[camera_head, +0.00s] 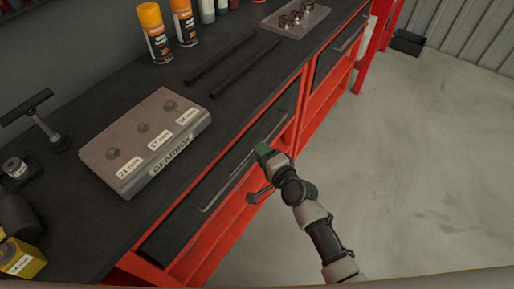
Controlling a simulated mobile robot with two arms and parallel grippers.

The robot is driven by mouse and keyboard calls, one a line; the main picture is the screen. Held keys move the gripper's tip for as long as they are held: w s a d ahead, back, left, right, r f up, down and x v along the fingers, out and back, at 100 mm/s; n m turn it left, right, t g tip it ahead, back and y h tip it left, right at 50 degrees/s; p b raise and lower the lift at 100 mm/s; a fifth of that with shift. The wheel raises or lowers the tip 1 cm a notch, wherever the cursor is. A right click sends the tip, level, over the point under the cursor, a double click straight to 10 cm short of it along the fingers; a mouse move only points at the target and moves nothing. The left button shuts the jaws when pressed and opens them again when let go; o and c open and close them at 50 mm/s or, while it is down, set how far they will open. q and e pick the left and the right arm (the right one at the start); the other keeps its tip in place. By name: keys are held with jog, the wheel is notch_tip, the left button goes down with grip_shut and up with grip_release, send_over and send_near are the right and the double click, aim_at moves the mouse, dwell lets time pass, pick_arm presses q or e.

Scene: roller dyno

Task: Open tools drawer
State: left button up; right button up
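The near drawer (190,222) has a dark front set in the red workbench, below the black worktop. It looks closed, with its front in line with the bench frame. A long thin handle (222,192) runs along this front. My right gripper (258,175) is in front of the drawer, by the right part of the handle. Its two fingers are spread apart, one with a green tip and one dark, and nothing shows between them. I cannot tell whether it touches the handle. My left gripper is not in view.
A second dark drawer (338,48) is farther along the bench. On the worktop (85,210) are a grey gearbox block (180,128), two black bars (235,75), spray cans (155,35), a grey tray (310,20) and a yellow box (22,262). The concrete floor (420,160) at right is clear.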

jog(key=shift+x, duration=1.6)
jog(key=shift+c, duration=0.2)
grip_shut()
